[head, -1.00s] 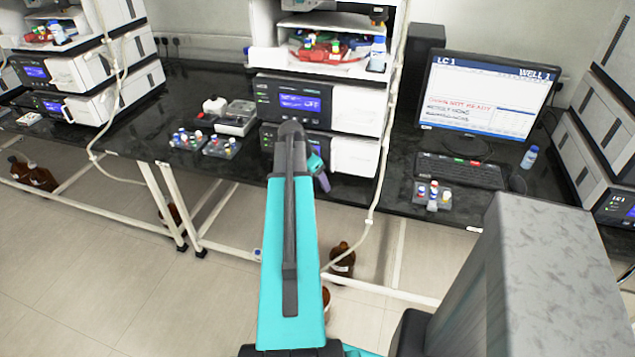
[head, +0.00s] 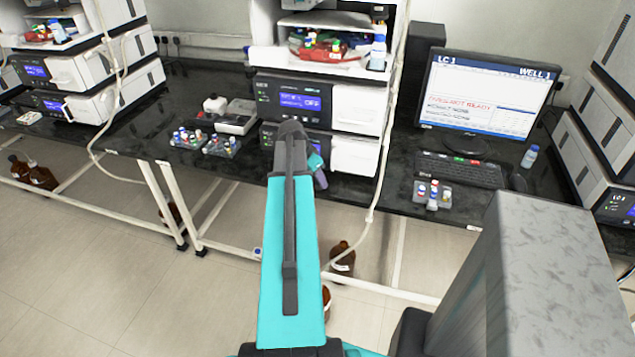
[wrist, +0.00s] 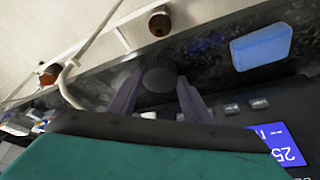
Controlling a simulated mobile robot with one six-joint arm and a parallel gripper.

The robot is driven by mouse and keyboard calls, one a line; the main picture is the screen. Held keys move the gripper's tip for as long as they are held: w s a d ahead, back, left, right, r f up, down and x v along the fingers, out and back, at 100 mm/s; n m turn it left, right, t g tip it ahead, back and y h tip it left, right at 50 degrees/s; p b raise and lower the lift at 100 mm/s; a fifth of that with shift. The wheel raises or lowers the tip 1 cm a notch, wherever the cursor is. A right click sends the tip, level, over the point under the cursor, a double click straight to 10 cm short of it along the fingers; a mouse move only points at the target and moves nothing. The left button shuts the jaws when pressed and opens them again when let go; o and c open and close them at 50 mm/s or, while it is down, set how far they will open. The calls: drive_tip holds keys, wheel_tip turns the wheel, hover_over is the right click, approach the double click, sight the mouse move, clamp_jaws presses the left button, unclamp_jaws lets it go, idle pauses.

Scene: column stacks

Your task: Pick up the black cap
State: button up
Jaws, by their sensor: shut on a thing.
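The black cap (wrist: 159,77) is a dark, round, ribbed thing in the wrist view, between the tips of my two grey-purple fingers. My gripper (wrist: 160,82) is shut on it. Beyond the cap is the dark bench top, and I cannot tell how far above it the cap is held. In the head view my gripper (head: 319,178) shows only in part beside the end of my teal arm, in front of the middle instrument stack. The cap cannot be made out in the head view.
A blue block (wrist: 262,46) lies on the bench near the gripper. The instrument (head: 307,100) stands close behind it. Vial racks (head: 220,146) stand to the left, another rack (head: 432,195) and a keyboard (head: 460,170) to the right. A pale tube (head: 372,200) hangs beside the arm.

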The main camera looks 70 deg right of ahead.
sight(316, 181)
drive_tip(key=shift+r, duration=0.1)
drive_tip(key=shift+r+b, duration=0.65)
drive_tip(key=shift+r, duration=1.05)
drive_tip(key=w+a+b, duration=0.1)
drive_tip(key=a+b, duration=0.2)
drive_tip(key=a, duration=0.5)
drive_tip(key=w+a+r+b, duration=0.1)
drive_tip(key=a+b, duration=0.2)
drive_tip(key=a, duration=0.4)
drive_tip(key=shift+w+a+r, duration=0.15)
drive_tip(key=shift+w+a, duration=0.2)
drive_tip(key=shift+a, duration=0.05)
